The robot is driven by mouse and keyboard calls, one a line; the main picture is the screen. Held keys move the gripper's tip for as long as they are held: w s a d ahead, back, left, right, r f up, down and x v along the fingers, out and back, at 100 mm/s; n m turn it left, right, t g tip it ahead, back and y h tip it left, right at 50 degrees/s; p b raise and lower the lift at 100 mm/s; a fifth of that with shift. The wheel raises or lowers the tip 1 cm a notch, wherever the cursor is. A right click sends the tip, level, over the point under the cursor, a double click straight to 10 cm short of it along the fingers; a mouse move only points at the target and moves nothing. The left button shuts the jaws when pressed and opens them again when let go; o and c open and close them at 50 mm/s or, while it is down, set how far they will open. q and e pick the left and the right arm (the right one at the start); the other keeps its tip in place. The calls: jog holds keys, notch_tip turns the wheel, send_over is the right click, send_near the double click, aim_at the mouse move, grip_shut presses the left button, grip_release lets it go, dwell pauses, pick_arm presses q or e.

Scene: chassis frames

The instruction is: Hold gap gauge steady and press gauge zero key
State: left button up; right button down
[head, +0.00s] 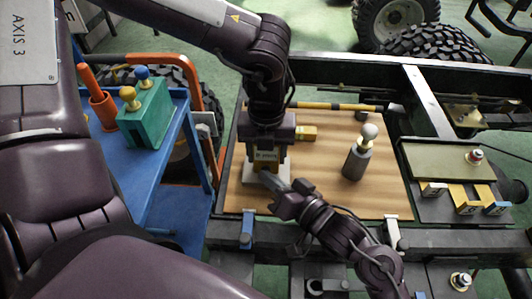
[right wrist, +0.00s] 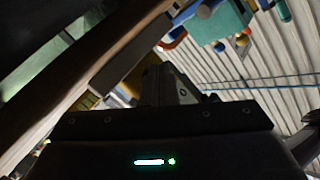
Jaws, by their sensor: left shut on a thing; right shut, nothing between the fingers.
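The zero key is too small or hidden to make out. In the right wrist view the dark fingers of my right gripper (right wrist: 172,82) are closed together; a yellow patch is partly hidden beside them.
The wooden board (head: 315,190) lies across the dark chassis frame. A grey cylinder with a pale knob (head: 357,158) stands on it, right of the gauge. A yellow-handled bar (head: 325,106) lies behind. A blue cart (head: 110,160) at left carries a green block (head: 146,115).

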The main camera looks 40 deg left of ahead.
dwell(0.4)
jog(key=shift+s+d, duration=0.45)
jog(key=shift+s, duration=0.2)
jog(key=shift+s+d, duration=0.45)
jog(key=shift+s, duration=0.25)
jog(key=shift+s+d, duration=0.4)
jog(key=shift+s, duration=0.35)
jog(key=shift+s+d, duration=0.45)
jog(key=shift+s, duration=0.25)
pick_arm(q)
jog(key=o, duration=1.1)
jog(key=shift+o, duration=0.2)
